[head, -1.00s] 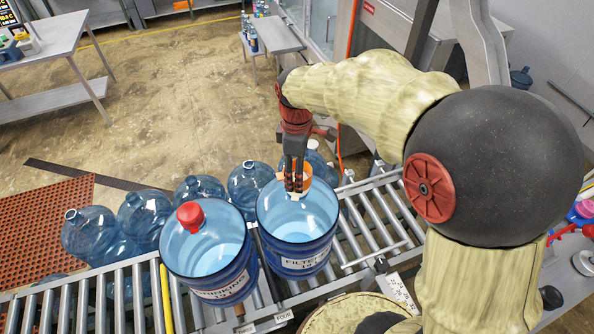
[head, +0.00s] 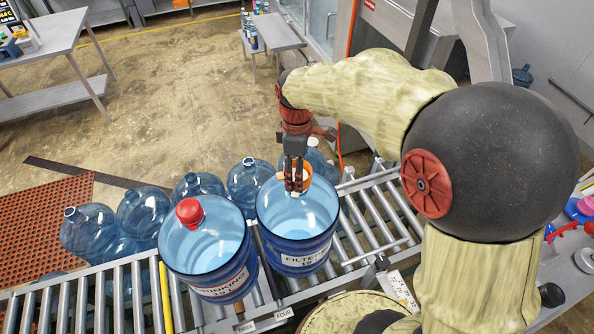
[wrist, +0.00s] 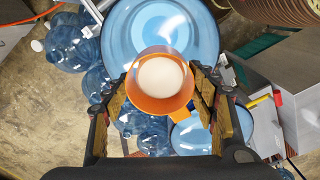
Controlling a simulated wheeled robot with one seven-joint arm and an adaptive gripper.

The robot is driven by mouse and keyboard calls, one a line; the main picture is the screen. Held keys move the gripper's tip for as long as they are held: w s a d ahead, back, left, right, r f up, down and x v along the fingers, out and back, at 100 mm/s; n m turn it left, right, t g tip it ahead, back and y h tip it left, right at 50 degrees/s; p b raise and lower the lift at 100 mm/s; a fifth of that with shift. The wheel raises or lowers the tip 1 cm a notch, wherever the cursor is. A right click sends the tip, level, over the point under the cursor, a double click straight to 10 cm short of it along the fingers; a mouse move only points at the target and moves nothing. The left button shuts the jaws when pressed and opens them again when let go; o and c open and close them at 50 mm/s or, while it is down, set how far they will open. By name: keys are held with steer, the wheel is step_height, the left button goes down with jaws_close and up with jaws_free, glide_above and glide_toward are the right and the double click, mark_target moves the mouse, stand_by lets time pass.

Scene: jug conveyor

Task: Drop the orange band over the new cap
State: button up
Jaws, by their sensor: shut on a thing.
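The orange band (head: 306,170) is in my gripper (head: 297,186) at the neck of the right-hand blue jug (head: 297,226) on the conveyor. In the wrist view, my gripper (wrist: 165,96) has its two fingers on opposite sides of the orange band (wrist: 160,105), shut on it. The white cap (wrist: 161,76) shows through the band's opening, roughly centred. The cap's lower edge is hidden by the band. I cannot tell whether the band is seated around the cap or still held above it.
A jug with a red cap (head: 189,211) stands close on the left of the conveyor. Several blue jugs without red caps (head: 198,186) stand behind the rollers (head: 383,222). Bare rollers lie to the right of the right-hand jug. A side table (head: 272,34) is at the back.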

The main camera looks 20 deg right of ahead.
steer(key=shift+f+b, duration=0.4)
steer(key=shift+f, duration=0.3)
stand_by(0.7)
steer(key=o, duration=0.8)
steer(key=shift+o, duration=1.2)
steer(key=o, duration=0.3)
steer(key=shift+o, duration=0.2)
steer(key=shift+r, duration=0.2)
steer(key=shift+r+p, duration=2.85)
steer(key=shift+r, duration=1.5)
